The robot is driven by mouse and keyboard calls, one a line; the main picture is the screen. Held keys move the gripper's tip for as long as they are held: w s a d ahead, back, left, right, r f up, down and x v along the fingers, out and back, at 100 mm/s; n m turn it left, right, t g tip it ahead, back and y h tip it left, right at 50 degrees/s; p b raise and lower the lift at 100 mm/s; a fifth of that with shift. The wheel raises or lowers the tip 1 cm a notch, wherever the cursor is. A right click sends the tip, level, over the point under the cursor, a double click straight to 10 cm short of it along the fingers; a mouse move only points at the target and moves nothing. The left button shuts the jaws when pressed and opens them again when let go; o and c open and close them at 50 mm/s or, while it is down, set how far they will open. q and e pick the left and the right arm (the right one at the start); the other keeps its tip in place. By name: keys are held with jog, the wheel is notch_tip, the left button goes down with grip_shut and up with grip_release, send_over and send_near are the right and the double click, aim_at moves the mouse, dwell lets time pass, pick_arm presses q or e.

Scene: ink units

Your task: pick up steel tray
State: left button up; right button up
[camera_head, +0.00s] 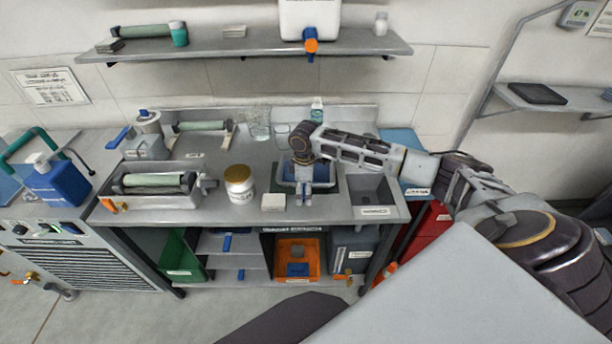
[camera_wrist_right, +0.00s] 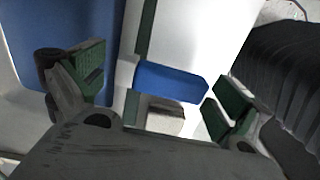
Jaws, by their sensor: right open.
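A shallow grey-rimmed tray (camera_head: 333,188) with blue in it sits on the bench top, right of centre. I cannot tell for certain that it is the steel tray, because my right arm covers part of it. My right gripper (camera_head: 304,197) points down at its front edge. In the right wrist view, the right gripper (camera_wrist_right: 157,97) is open, with green pads on its fingers. A short blue bar (camera_wrist_right: 171,82) shows between and beyond the fingers. Contact cannot be told. My left gripper is not in view.
A gold-lidded white jar (camera_head: 239,184) and a small pale block (camera_head: 273,202) stand left of the gripper. A roller unit (camera_head: 155,185) lies farther left. A shelf (camera_head: 245,43) with a white container runs above the bench.

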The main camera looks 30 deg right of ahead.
jog(key=shift+f, duration=0.5)
jog(key=c, duration=0.9)
